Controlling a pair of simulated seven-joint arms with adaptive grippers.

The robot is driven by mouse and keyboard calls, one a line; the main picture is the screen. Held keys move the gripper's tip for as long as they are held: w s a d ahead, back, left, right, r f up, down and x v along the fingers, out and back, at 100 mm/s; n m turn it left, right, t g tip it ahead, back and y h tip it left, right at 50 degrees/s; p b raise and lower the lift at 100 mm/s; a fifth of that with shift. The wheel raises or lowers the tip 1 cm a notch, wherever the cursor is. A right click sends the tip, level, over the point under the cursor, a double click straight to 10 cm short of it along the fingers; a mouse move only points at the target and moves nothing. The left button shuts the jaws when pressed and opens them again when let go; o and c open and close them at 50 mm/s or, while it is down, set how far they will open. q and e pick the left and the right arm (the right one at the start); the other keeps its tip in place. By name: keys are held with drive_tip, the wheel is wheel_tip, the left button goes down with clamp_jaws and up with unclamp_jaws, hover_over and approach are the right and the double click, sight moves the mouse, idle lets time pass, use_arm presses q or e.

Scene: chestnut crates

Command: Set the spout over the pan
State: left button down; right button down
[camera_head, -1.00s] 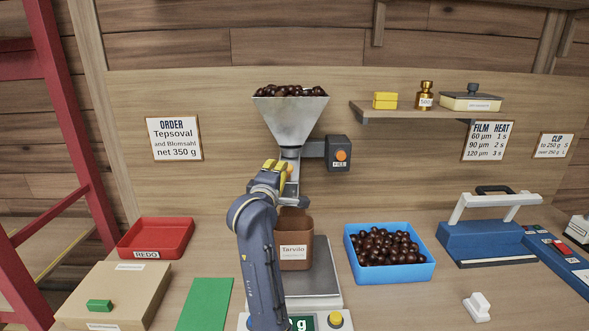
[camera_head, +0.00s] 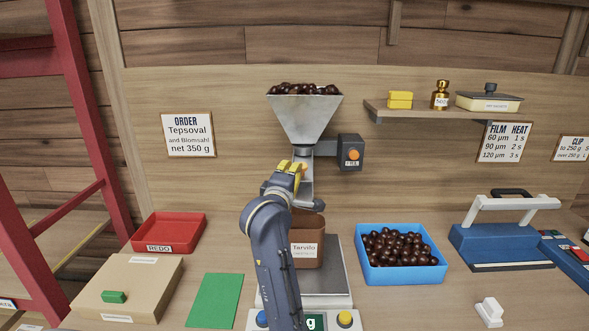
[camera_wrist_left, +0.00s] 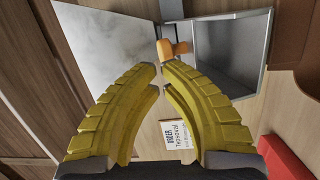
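The grey metal spout (camera_head: 306,190) hangs under the hopper (camera_head: 304,118), above the brown Tarvilo pouch (camera_head: 307,252). The pouch stands on the grey scale pan (camera_head: 337,272); my arm hides part of both. The wrist view shows the spout as an open channel (camera_wrist_left: 225,45) with an orange knob (camera_wrist_left: 178,49). My left gripper (camera_head: 288,168) is beside the spout's upper end. In the wrist view its yellow fingers (camera_wrist_left: 157,80) are slightly apart, with nothing between them; the knob lies just beyond the tips. My right gripper is not in view.
The hopper is filled with chestnuts. A blue crate of chestnuts (camera_head: 438,272) stands right of the scale. A red REDO tray (camera_head: 170,245), a cardboard box (camera_head: 150,275) and a green mat (camera_head: 215,300) lie left. A control box (camera_head: 350,152) with an orange button adjoins the hopper.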

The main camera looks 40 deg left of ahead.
use_arm(q)
drive_tip(key=shift+v, duration=2.8)
